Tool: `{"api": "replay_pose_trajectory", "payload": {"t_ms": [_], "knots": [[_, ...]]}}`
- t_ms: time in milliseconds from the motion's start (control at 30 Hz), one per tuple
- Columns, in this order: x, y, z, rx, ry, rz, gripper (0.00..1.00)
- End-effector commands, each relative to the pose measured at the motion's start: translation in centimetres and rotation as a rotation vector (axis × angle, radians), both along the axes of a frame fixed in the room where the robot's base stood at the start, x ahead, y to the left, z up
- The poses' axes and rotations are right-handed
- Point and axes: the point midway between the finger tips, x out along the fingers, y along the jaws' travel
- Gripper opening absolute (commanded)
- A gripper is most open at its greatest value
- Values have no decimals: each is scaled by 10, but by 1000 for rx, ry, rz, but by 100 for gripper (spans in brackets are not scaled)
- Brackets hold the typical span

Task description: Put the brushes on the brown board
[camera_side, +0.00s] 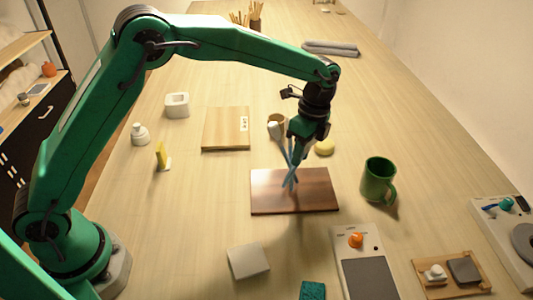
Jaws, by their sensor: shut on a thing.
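The brown board (310,203) lies flat on the table in the middle of the view. My gripper (297,150) points down over the board's far part. It is shut on a blue brush (290,177), whose thin shape hangs down in front of the board. The blue shapes seem to cross, so I cannot tell whether one brush or more is held. I cannot tell whether the lower end touches the board. A pale rounded end (273,128) shows just left of my gripper, by a small tan cup (283,119) partly hidden behind it.
A green mug (377,182) stands right of the board, and a yellow round thing (324,147) lies behind it. A light wooden board (226,130) lies at the back left. A grey block (248,261) and a device with an orange knob (365,265) are in front.

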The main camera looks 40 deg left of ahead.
Motion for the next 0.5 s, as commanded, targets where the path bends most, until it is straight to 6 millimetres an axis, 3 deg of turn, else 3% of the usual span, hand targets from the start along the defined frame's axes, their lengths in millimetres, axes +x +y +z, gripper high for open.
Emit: {"api": "replay_pose_trajectory", "payload": {"t_ms": [500], "knots": [[0,0,-10,0,-1,0,0]]}}
